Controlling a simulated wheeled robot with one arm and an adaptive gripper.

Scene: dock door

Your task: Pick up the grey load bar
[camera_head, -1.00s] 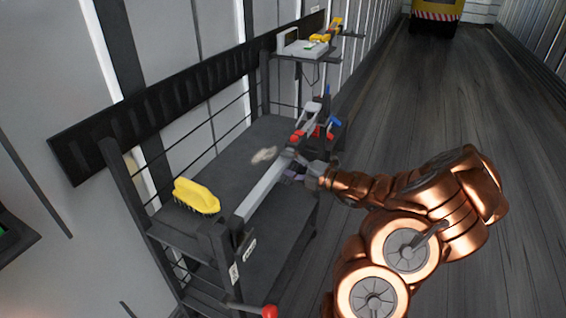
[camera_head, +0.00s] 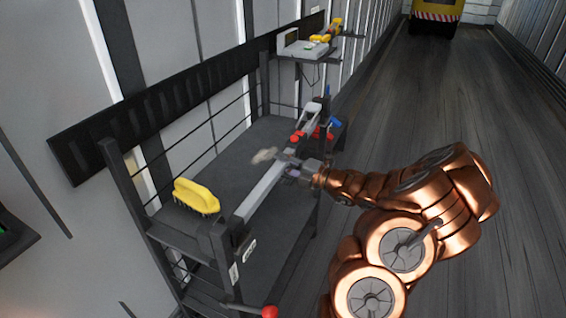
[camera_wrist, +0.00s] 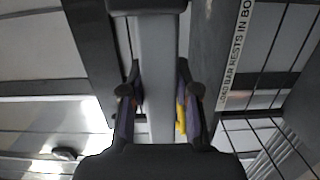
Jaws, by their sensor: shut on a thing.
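The grey load bar (camera_head: 262,188) is a long, straight bar lying along the front side of the rack, from the near post toward the clamps. My gripper (camera_head: 288,170) is at its far part, reaching in from the right. In the wrist view the load bar (camera_wrist: 155,65) runs between the two fingers of my gripper (camera_wrist: 158,98), which are shut on it, one on each side. The bar's far end is partly hidden by my gripper. I cannot tell whether the bar is clear of its supports.
A yellow brush (camera_head: 196,195) sits on the rack shelf (camera_head: 215,178) at the near left. Red and blue clamps (camera_head: 318,125) are just beyond my gripper. A red-ended handle (camera_head: 268,311) sticks out at the bottom. The floor (camera_head: 430,95) to the right is clear toward a yellow vehicle (camera_head: 437,10).

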